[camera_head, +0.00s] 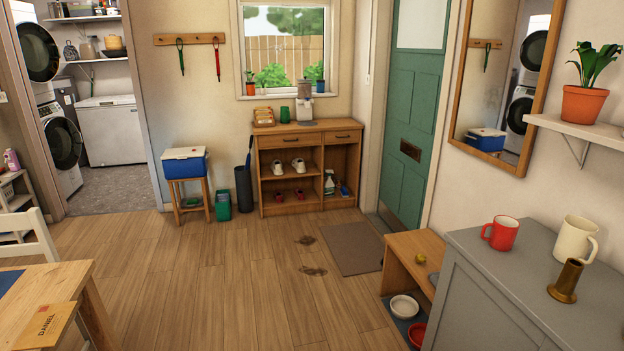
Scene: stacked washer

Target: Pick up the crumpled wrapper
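I cannot clearly make out a crumpled wrapper. A small yellowish rounded object (420,259) lies on the wooden bench (404,246) at the right, below the mirror. It is too small to tell whether it is the wrapper. Neither of my grippers is in view.
A wooden table (95,318) is front left. Dark smudges (313,271) mark the floor near the mat (352,248). The middle floor is clear.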

